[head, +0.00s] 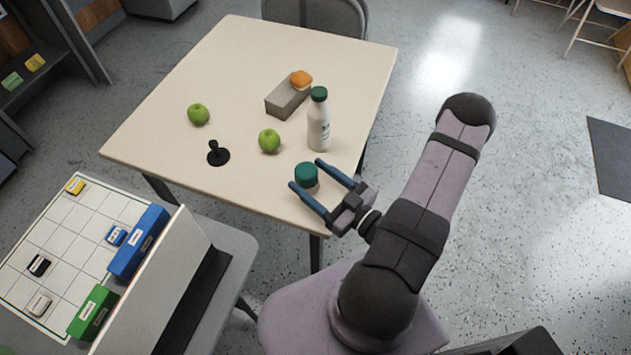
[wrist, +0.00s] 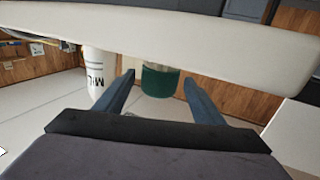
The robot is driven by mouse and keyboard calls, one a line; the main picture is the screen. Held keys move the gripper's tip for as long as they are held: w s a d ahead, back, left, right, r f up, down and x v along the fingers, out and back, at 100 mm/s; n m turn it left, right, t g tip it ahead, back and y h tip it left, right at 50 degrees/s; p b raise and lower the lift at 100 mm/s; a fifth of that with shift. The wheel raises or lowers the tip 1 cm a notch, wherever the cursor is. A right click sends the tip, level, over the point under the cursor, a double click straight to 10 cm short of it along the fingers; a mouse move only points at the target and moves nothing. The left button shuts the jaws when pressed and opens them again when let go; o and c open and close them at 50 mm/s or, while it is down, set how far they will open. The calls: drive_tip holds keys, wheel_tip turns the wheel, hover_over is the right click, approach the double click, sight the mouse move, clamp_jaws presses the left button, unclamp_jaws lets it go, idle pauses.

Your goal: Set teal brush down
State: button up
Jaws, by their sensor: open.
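The teal brush (head: 306,175) is a short, dark teal round piece at the near right corner of the table, seen from above. In the wrist view the teal brush (wrist: 161,82) shows a dark teal body with a small pale part at its top edge in the picture. My gripper (head: 307,174) is open, its two blue fingers on either side of the brush at their tips. In the wrist view a gap shows between the brush and each finger of the gripper (wrist: 157,76). I cannot tell exactly how the brush's underside meets the tabletop.
On the pale table (head: 160,125), a white bottle (head: 318,130) with a green cap stands just behind the brush.

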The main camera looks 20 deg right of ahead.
drive_tip(key=shift+s+d, duration=0.15)
drive_tip(key=shift+s, duration=0.3)
drive_tip(key=shift+o, duration=0.3)
